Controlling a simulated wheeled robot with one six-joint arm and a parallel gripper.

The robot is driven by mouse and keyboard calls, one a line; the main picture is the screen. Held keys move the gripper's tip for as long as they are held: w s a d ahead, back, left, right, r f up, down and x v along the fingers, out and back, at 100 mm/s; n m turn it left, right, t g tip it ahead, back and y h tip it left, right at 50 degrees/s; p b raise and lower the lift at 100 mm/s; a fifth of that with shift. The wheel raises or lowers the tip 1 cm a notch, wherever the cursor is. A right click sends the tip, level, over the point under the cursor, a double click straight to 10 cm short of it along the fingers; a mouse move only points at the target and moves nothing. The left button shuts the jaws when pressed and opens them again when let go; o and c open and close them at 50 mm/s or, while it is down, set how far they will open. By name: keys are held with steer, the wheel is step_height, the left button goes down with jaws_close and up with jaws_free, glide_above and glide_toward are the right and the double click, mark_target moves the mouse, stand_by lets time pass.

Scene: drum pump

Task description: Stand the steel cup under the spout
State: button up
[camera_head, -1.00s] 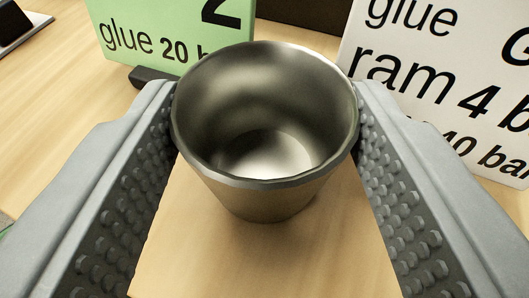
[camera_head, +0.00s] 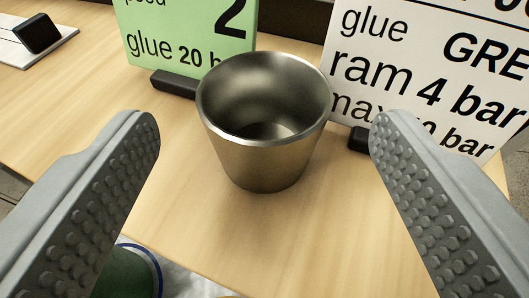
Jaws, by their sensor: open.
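The steel cup (camera_head: 262,150) stands upright and empty on the wooden table, in the middle of the camera view. My gripper (camera_head: 265,130) is open, with one studded finger at the left and one at the right. The fingers are nearer to the camera than the cup, with clear gaps on both sides, and do not touch it. The spout is not in view.
A green sign (camera_head: 187,40) stands in a dark foot behind the cup at left. A white sign (camera_head: 420,70) stands behind at right. A black block on a white plate (camera_head: 38,36) is far left. A green round thing (camera_head: 135,272) shows below the table's front edge.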

steer(key=v, duration=0.8)
steer(key=shift+s, duration=0.35)
steer(key=shift+r, duration=0.15)
steer(key=s+f, duration=0.2)
steer(key=s, duration=0.7)
steer(key=s+f+t, duration=0.1)
steer(key=s+f, duration=0.1)
steer(key=s, duration=0.7)
steer(key=shift+s+d, duration=0.15)
steer(key=shift+o, duration=0.2)
steer(key=s+f+t, duration=0.1)
steer(key=s+f, duration=0.4)
steer(key=s, duration=0.3)
steer(key=s+f, duration=0.5)
steer(key=s, duration=0.2)
steer(key=shift+s+t, duration=0.35)
steer(key=shift+t, duration=0.05)
